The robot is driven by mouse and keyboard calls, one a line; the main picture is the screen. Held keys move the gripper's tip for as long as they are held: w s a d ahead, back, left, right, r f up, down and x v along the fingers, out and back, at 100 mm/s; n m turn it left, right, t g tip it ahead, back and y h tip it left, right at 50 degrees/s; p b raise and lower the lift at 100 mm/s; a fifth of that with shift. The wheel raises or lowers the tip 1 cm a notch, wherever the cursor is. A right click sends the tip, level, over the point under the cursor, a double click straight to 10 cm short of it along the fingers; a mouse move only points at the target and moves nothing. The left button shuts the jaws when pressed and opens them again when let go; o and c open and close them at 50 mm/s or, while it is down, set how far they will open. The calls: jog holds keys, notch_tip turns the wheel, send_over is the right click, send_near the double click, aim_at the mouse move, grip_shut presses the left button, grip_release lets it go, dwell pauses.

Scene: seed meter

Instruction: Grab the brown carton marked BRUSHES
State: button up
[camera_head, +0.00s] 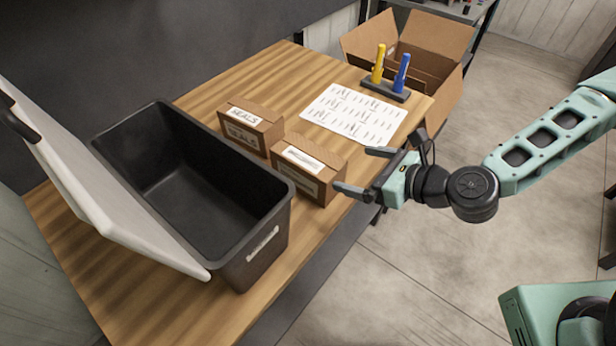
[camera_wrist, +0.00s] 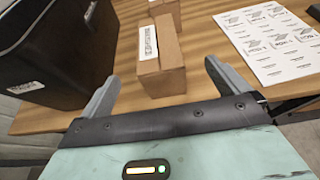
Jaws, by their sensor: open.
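A brown carton (camera_head: 308,170) with a white label stands near the front edge of the wooden table; its lettering is too small to read in the head view. It also shows in the wrist view (camera_wrist: 163,60), ahead of and between my fingers, with its label sideways. My gripper (camera_head: 358,171) is open and empty, at the table's front edge just right of this carton and apart from it. Its two fingers also show in the wrist view (camera_wrist: 160,85). A second brown carton (camera_head: 250,128), marked SEALS, stands behind it to the left.
A black bin (camera_head: 265,235) with a raised whitish lid (camera_head: 110,190) stands left of the cartons. A printed sheet (camera_head: 355,113) lies to the right. A dark holder (camera_head: 386,91) carries a yellow and a blue marker. An open cardboard box (camera_head: 440,95) stands beyond the table.

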aim_at(308, 157)
jog(key=x, duration=0.3)
jog(key=b+x, duration=0.1)
jog(key=x, duration=0.3)
jog(key=b+x, duration=0.1)
jog(key=x, duration=0.3)
jog(key=shift+s+a+r, duration=0.1)
jog(key=shift+a+r, duration=0.1)
jog(key=shift+a, duration=0.1)
jog(key=shift+w+a+f, duration=0.2)
jog(key=shift+a+f, duration=0.05)
jog(key=c, duration=1.9)
